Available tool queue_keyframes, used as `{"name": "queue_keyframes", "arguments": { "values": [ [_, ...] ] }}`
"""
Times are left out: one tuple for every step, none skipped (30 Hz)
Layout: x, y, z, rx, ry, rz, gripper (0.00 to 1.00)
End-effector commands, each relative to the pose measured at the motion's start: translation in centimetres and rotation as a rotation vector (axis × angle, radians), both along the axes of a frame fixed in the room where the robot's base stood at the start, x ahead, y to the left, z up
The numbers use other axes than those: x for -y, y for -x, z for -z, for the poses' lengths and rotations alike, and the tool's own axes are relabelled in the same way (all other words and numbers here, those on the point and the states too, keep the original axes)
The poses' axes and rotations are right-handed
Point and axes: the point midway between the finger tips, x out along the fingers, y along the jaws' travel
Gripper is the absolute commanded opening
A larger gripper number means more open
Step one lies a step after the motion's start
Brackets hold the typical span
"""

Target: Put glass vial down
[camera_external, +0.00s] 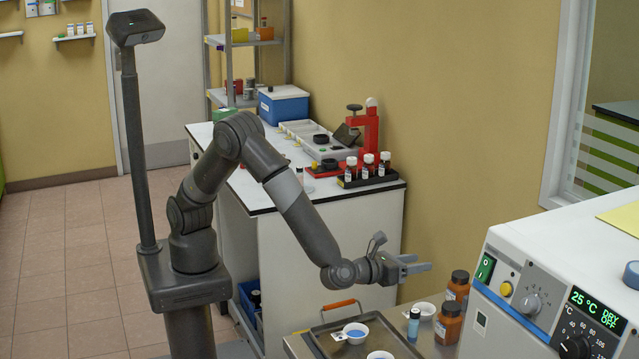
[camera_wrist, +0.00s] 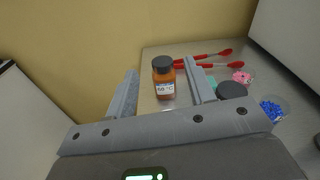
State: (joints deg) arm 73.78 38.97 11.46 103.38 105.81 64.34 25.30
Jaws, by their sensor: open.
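My gripper (camera_external: 417,264) is in the air above the metal bench, fingers spread, with nothing visibly held. In the wrist view a brown bottle with a black cap and white label (camera_wrist: 163,80) shows between the fingers, farther off and not touched. A patch of teal behind the right finger is mostly hidden.
Red-ended tools (camera_wrist: 205,56) lie at the back.

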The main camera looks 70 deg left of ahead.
Motion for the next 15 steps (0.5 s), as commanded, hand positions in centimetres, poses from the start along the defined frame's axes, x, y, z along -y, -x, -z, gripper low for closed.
{"name": "queue_keyframes", "arguments": {
  "values": [
    [2.4, 1.4, 1.1, 0.027, -0.044, 0.061, 0.49],
    [3.4, 2.1, 1.5, 0.041, -0.065, 0.09, 0.49],
    [4.6, 2.8, 2.0, 0.057, -0.087, 0.122, 0.49],
    [5.4, 3.3, 2.3, 0.069, -0.101, 0.143, 0.49],
    [6.0, 3.7, 2.6, 0.078, -0.113, 0.16, 0.49],
    [6.6, 4.1, 2.8, 0.088, -0.126, 0.178, 0.49],
    [6.9, 4.4, 3.0, 0.093, -0.133, 0.188, 0.49],
    [7.2, 4.6, 3.2, 0.096, -0.138, 0.195, 0.49],
    [7.4, 4.7, 3.5, 0.1, -0.143, 0.201, 0.49],
    [7.4, 4.8, 3.8, 0.101, -0.143, 0.204, 0.49],
    [7.4, 4.8, 4.1, 0.101, -0.144, 0.204, 0.49],
    [7.4, 4.8, 4.5, 0.101, -0.144, 0.204, 0.49],
    [7.4, 4.8, 4.9, 0.1, -0.145, 0.203, 0.49],
    [7.4, 4.8, 5.2, 0.1, -0.145, 0.203, 0.49],
    [7.4, 4.8, 5.5, 0.1, -0.144, 0.203, 0.49]
  ]
}}
